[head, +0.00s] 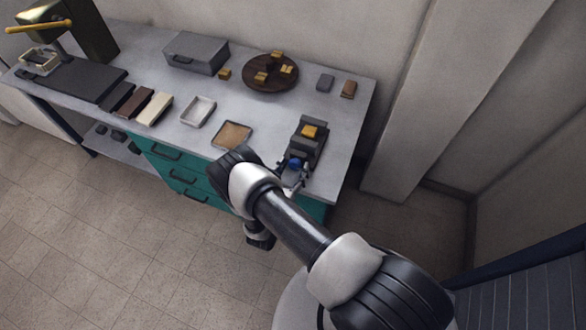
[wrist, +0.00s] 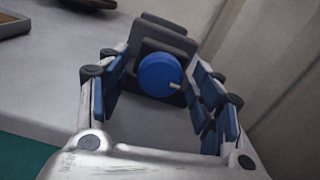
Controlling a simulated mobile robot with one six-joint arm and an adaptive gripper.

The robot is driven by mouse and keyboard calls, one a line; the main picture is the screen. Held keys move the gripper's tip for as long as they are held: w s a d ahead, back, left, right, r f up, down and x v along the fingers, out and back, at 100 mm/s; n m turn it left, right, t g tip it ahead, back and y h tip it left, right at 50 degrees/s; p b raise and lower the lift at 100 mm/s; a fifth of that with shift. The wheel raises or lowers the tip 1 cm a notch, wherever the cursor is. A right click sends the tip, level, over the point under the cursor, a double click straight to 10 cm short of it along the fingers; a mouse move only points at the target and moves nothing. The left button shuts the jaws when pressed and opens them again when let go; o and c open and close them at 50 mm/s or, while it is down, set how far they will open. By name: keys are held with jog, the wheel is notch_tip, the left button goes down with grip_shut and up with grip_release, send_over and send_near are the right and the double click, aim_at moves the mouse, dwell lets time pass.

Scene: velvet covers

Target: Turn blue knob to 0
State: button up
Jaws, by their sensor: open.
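The blue knob (wrist: 158,73) is a round disc with a pale mark at its right edge, slightly below the middle. It sits on the front of a dark grey device (wrist: 165,32). In the head view the knob (head: 294,163) shows small at the near end of the device (head: 308,143), partly behind my arm. My gripper (wrist: 160,88) is open. Its blue-padded fingers stand left and right of the knob, with gaps that look clear of it. In the head view my gripper (head: 292,178) is mostly hidden by my arm.
A yellow block (head: 309,131) sits on the device. The device stands near the right end of the grey bench (head: 345,105). A shallow tray (head: 232,135) lies to its left, and a round dark board (head: 270,74) with yellow blocks lies behind. A wall closes the back.

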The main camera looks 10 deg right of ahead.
jog(key=shift+c, duration=0.3)
jog(key=c, duration=1)
jog(key=shift+n+b, duration=0.4)
jog(key=n+b, duration=0.2)
jog(key=shift+f+n, duration=0.15)
jog(key=shift+n, duration=0.25)
jog(key=n+b, duration=0.3)
jog(key=n, duration=0.2)
jog(key=n+b, duration=0.2)
jog(key=n, duration=0.3)
jog(key=shift+n+b, duration=0.65)
jog(key=shift+n, duration=1.65)
